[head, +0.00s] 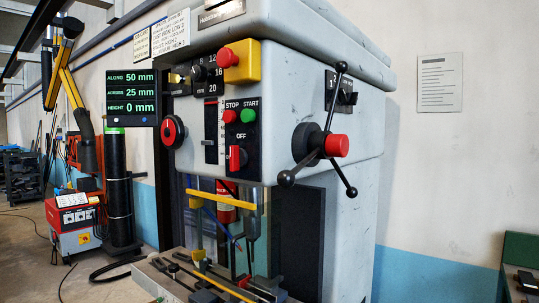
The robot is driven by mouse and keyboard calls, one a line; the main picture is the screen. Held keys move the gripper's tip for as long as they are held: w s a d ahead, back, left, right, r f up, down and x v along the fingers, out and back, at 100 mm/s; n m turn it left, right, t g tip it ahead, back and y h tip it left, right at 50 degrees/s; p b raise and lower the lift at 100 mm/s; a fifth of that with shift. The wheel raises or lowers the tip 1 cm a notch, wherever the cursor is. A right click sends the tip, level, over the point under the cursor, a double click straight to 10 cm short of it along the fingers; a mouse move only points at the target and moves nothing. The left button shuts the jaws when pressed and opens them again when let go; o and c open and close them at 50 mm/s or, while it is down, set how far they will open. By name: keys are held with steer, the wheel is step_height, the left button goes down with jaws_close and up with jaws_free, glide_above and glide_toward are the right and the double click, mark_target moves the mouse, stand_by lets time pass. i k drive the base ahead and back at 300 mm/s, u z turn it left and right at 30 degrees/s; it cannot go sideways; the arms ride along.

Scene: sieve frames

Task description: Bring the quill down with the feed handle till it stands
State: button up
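The feed handle (322,145) is on the right side of the grey drill press head. It has a dark hub with a red cap and three black spokes with ball knobs. One spoke points up, one down left and one down right. A display (131,98) reads along 50 mm, across 25 mm and height 0 mm. My gripper is not in view.
The machine table (165,278) carries clamps and a yellow bar. The front panel has a red stop button (229,117), a green start button (248,115) and a red switch (237,158). A red welder (75,222) stands at left. Space right of the handle is clear.

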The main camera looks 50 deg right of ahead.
mark_target(325, 144)
steer(key=z, duration=1.9)
